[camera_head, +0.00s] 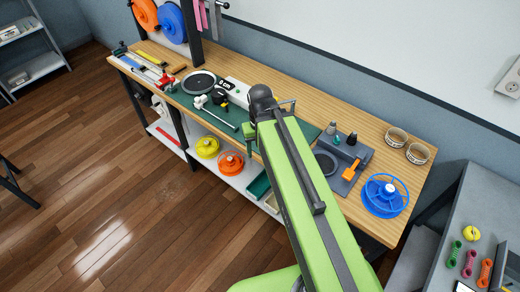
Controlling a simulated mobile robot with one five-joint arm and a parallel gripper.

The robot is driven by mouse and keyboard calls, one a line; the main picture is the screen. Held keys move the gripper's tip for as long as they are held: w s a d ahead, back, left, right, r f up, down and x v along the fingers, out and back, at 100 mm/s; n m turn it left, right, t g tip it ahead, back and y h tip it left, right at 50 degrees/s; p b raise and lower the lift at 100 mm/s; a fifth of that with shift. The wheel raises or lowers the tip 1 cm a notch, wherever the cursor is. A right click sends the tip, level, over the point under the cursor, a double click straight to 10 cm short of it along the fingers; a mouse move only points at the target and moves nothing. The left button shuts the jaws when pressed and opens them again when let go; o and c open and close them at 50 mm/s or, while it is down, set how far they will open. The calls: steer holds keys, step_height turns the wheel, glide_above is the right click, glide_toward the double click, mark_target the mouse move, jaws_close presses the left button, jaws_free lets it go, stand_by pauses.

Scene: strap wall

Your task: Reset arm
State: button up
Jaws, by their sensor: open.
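My lime-green arm reaches up from the bottom of the head view and over the middle of the workbench (340,112). Its far end is a dark rounded joint above the bench. The jaws of my gripper cannot be made out, as the arm hides what lies beneath and behind it. No object is seen held.
The bench holds a green mat (190,98), a white scale (235,92), a grey tray (357,150), a blue spool (385,196) and two small round containers (396,137). Yellow (207,147) and orange (231,162) spools sit on the lower shelf. Wooden floor (95,190) is clear at left.

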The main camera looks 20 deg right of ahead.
step_height(320, 180, down, 8)
steer(key=b, duration=0.8)
steer(key=shift+s+a+f, duration=0.15)
steer(key=shift+a+f, duration=0.05)
